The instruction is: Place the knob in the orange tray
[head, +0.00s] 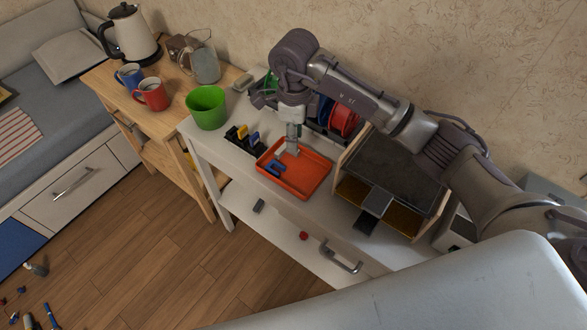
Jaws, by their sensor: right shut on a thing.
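The orange tray (316,184) lies on the white bench, in the middle of the head view. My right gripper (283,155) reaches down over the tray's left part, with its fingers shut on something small. The held thing is mostly hidden, and I cannot make out its shape or be sure it is the knob. A small blue piece (275,168) shows in the tray just below the fingertips; I cannot tell whether it touches them. A small round red thing (304,236) sits lower down, on the bench's lower level. My left gripper is not in view.
A green cup (206,107) and a dark rack with yellow and blue pieces (243,138) stand left of the tray. Red and blue spools (343,118) stand behind it. A wooden-sided stand (393,168) rises close on the right. The tray's right half is clear.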

